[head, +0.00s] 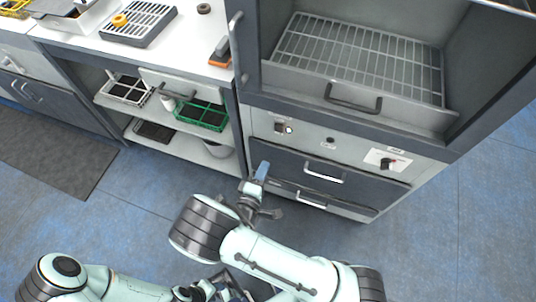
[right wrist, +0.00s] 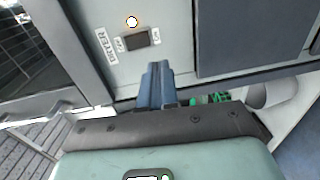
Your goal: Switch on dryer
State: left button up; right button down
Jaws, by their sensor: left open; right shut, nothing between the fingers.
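The dryer switch (right wrist: 136,38) is a dark rocker on a grey panel with a "DRYER" label (right wrist: 104,46) and small labels on either side. A bright round lamp (right wrist: 132,21) sits beside it. In the head view the switch (head: 279,127) is on the cabinet front below the open chamber. My right gripper (head: 262,170) is shut and empty, its blue fingers (right wrist: 155,68) pointing at the panel just below the switch; I cannot tell the exact gap. My left gripper (head: 222,287) is open, low at the bottom edge, partly hidden and away from the cabinet.
The cabinet has a wire rack (head: 360,50), a chamber handle (head: 352,97), a rotary knob (head: 386,163) and drawers with handles (head: 323,172). A white bench (head: 185,50) with shelves and a green crate (head: 203,114) stands left.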

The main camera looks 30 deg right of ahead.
jog(key=shift+f+v, duration=0.25)
jog(key=shift+v, duration=1.05)
jog(key=s+d+f+m+g+y, duration=0.1)
jog(key=s+f+m+g+y, duration=0.25)
jog(key=f, duration=0.65)
jog(key=s+d+f+m+g+y, duration=0.15)
jog(key=s+f+g+y, duration=0.3)
jog(key=f, duration=0.45)
jog(key=s+a+f+m+g+y, duration=0.1)
jog(key=s+a+m+g+y, duration=0.1)
jog(key=s+a+m+y, duration=0.3)
jog(key=s+a+m+g+y, duration=0.2)
jog(key=s+m+y, duration=0.15)
jog(key=s, duration=0.45)
notch_tip(320, 180, up, 11)
jog(key=w+n+p, duration=0.1)
jog(key=p, duration=1.1)
jog(key=shift+w, duration=0.25)
